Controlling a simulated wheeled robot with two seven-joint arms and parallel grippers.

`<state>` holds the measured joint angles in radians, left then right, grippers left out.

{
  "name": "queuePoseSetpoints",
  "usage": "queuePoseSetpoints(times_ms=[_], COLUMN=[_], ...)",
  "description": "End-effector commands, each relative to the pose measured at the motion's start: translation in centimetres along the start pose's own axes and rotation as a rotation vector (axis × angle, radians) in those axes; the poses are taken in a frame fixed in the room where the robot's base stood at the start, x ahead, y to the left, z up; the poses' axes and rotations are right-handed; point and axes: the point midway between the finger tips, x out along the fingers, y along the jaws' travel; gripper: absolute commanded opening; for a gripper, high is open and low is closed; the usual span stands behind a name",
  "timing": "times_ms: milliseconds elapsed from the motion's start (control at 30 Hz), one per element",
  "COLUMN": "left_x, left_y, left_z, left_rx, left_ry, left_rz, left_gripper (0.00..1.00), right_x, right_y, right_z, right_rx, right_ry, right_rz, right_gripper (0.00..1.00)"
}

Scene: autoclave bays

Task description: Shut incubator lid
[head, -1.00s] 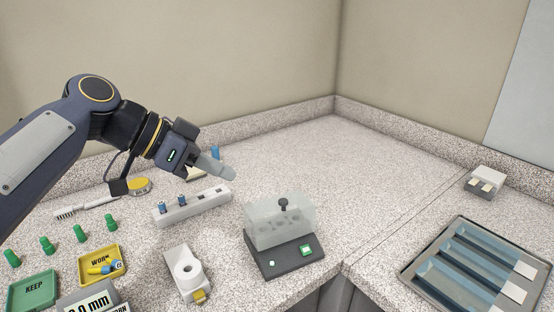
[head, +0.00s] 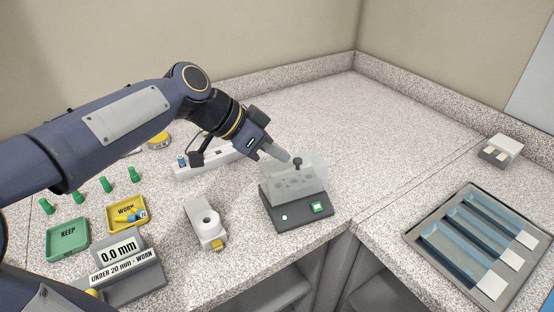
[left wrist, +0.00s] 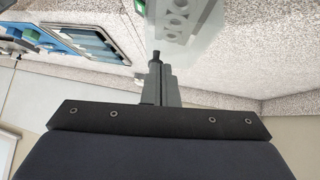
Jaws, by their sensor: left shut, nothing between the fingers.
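The incubator (head: 297,214) is a dark base with a green-lit switch on its front, standing near the counter's front edge. Its clear lid (head: 312,180) shows a block with round wells through it; I cannot tell whether the lid sits fully down. A black knob (head: 298,161) stands up from the lid. My left gripper (head: 286,157) is shut and empty, its tips just left of the knob in the head view. In the left wrist view the shut fingers (left wrist: 159,78) point at the dark knob (left wrist: 155,55); contact is unclear. My right gripper is out of view.
A white holder with a roll (head: 206,222) stands left of the incubator. Behind it is a grey rack (head: 198,168), partly hidden by my arm. Green KEEP (head: 68,240) and yellow WORN (head: 126,213) trays lie left. A metal tray (head: 425,247) lies right.

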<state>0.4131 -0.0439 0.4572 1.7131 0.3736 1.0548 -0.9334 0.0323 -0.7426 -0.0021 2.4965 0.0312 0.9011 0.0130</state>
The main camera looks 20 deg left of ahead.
Motion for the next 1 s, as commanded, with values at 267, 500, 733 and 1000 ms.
queuePoseSetpoints(times_ms=[267, 500, 733, 1000], left_x=[1.4, 1.4, 2.4, 2.3], left_y=[0.0, 0.0, 0.2, 0.4], left_z=[1.4, 1.5, 2.4, 2.3], left_rx=[0.002, 0.002, 0.032, 0.050], left_ry=[0.001, 0.001, 0.000, -0.002], left_rz=[-0.001, -0.001, -0.028, -0.048], left_gripper=[0.00, 0.00, 0.00, 0.00], right_x=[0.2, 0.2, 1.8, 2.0], right_y=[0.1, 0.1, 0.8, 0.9], right_z=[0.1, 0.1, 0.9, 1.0], right_rx=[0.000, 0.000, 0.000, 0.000], right_ry=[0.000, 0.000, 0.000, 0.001], right_rz=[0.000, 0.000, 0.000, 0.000], right_gripper=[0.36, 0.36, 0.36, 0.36])
